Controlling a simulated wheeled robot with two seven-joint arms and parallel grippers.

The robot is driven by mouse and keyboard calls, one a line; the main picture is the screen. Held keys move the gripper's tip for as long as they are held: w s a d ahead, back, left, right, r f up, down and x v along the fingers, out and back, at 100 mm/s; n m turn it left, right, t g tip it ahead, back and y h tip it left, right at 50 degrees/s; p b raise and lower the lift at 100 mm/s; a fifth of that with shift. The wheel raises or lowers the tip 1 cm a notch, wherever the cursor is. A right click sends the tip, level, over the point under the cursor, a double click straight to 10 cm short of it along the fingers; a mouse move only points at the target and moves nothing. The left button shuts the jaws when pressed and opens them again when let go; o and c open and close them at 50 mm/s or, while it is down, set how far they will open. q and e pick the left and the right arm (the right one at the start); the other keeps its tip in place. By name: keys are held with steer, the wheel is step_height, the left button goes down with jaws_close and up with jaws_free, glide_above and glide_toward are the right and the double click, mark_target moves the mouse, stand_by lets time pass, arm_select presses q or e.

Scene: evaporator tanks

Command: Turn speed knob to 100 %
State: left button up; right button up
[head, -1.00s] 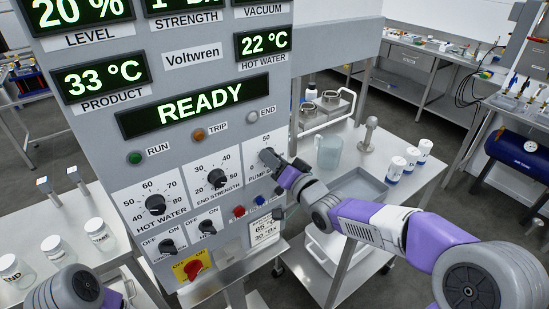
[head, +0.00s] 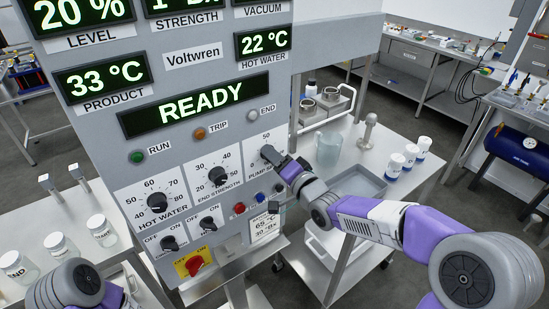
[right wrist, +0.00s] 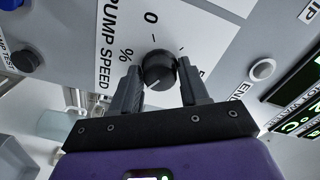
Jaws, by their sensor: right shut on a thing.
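The pump speed knob (right wrist: 158,68) is a round black knob on a white scale plate marked PUMP SPEED % in the right wrist view. My right gripper (head: 273,157) is at this knob on the right edge of the grey panel. In the right wrist view its two dark fingers stand on either side of the knob, shut on it. The pointer's exact reading is hard to tell. In the head view the gripper hides most of the knob and part of its scale. My left gripper is not in view; only my left arm shows at bottom left.
The end strength knob (head: 219,176) and hot water knob (head: 157,203) sit left on the panel. Below are a red button (head: 239,209), a blue button (head: 258,198) and a red switch (head: 194,266). A steel cart (head: 407,194) with a jug (head: 328,150) stands to the right.

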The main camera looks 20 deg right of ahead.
steer(key=o, duration=1.1)
steer(key=shift+c, duration=0.2)
steer(key=shift+s, duration=0.1)
steer(key=v, duration=0.7)
steer(key=shift+s, duration=0.15)
steer(key=shift+d, duration=0.1)
